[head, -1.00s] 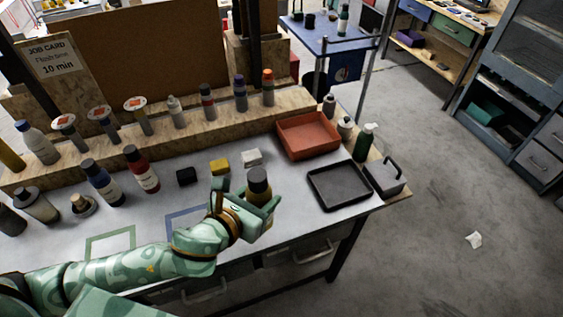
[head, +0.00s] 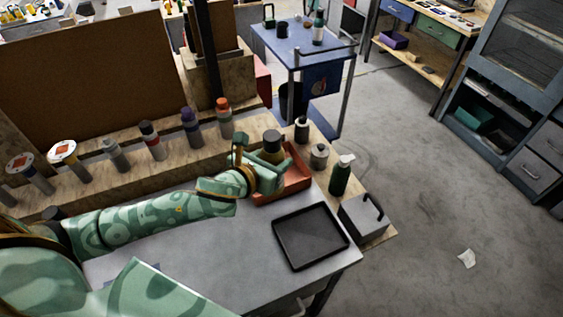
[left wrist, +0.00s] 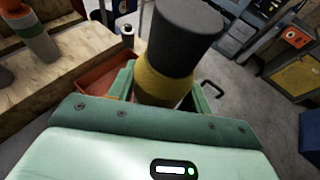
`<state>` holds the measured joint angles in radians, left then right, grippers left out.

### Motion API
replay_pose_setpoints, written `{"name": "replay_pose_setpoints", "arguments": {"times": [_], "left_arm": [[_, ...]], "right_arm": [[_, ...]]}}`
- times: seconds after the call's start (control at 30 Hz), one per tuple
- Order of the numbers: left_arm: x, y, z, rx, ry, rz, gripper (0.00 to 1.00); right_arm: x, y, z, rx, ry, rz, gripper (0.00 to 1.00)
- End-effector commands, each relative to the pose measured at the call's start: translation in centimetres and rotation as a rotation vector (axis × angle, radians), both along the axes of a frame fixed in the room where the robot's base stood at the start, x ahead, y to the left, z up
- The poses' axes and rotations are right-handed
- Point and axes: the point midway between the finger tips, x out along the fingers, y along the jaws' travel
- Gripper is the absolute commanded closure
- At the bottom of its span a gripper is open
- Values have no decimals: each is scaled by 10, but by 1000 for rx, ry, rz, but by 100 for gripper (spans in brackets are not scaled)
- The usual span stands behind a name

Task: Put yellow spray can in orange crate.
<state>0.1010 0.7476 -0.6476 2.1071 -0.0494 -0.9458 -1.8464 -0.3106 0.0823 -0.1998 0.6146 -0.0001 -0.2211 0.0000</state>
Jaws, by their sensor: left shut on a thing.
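The yellow spray can (head: 272,146) has a dark cap and a yellow body. My left gripper (head: 268,172) is shut on it, and the can shows upright between the fingers. In the left wrist view the can (left wrist: 168,75) fills the upper middle, its lower part hidden by the gripper. The orange crate (head: 292,186) is at the back right of the bench, partly hidden behind my gripper. Gripper and can appear over the crate; their height above its floor cannot be told. The crate's rim (left wrist: 92,88) also shows in the left wrist view. My right gripper is not in view.
A black tray (head: 310,237) lies in front of the crate. A green bottle (head: 341,176), a grey bottle (head: 319,157) and a grey box with a handle (head: 363,216) stand to the right. Several cans line the wooden ledge (head: 178,165) behind.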

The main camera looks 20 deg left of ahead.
Motion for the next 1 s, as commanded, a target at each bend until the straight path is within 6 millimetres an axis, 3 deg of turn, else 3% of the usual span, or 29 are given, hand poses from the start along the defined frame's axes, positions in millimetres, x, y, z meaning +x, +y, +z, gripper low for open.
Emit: {"name": "replay_pose_setpoints", "arguments": {"times": [0.2, 0.4, 0.7, 0.9, 1.0], "left_arm": [[48, 17, -24, 0, -3, 3, 79], [72, 25, -60, -1, 0, 1, 79], [88, 30, -77, 0, -2, 0, 79], [90, 30, -109, -3, 2, -1, 79], [90, 31, -112, 1, -1, 0, 79]], "right_arm": [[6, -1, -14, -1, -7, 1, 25], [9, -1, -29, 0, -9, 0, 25], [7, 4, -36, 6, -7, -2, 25], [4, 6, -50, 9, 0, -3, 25], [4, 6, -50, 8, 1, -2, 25]]}}
